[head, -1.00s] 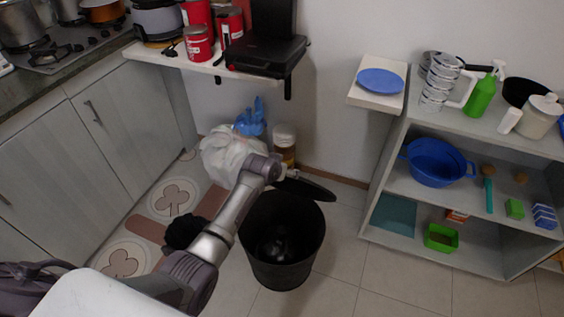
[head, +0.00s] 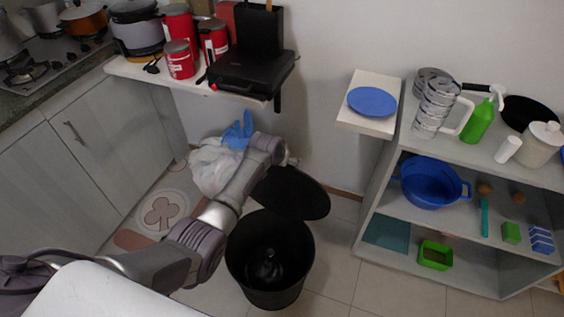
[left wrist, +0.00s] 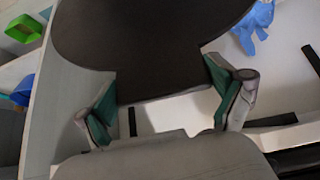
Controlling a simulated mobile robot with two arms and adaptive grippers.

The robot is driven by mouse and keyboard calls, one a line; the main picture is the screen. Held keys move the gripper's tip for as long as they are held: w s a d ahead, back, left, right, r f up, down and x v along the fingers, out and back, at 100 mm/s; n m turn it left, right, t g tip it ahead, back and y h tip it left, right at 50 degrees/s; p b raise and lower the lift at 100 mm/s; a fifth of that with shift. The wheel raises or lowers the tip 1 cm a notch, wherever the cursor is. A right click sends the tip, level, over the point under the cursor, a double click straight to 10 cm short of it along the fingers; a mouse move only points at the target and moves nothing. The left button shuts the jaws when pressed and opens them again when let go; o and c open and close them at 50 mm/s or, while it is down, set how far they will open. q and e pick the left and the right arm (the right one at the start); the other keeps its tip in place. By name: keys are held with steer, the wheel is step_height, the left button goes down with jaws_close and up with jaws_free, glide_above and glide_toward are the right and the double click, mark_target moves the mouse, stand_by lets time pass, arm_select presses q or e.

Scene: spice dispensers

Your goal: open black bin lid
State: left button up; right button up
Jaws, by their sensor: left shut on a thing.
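The black bin (head: 281,290) stands on the tiled floor in the head view, its mouth uncovered and a dark thing inside. Its round black lid (head: 302,197) is raised and tilted behind the mouth. My left gripper (head: 286,160) is at the far left side of the lid, its fingers mostly hidden by my wrist. In the left wrist view the lid (left wrist: 150,45) fills the upper middle. There my left gripper (left wrist: 166,100) has its green-padded fingers on both sides of the lid's narrower part, shut on it. My right gripper is in neither view.
A white bag (head: 213,168) and a blue glove-like thing (head: 238,132) are beside my left wrist. A wall shelf (head: 140,77) with red cans is above. A grey shelf unit (head: 410,203) stands to the right. Floor (head: 332,262) right of the bin is clear.

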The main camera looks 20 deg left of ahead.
arm_select(q)
steer(key=shift+w+r, duration=0.1)
steer(key=shift+r, duration=0.1)
steer(key=o, duration=1.3)
steer(key=v, duration=1.2)
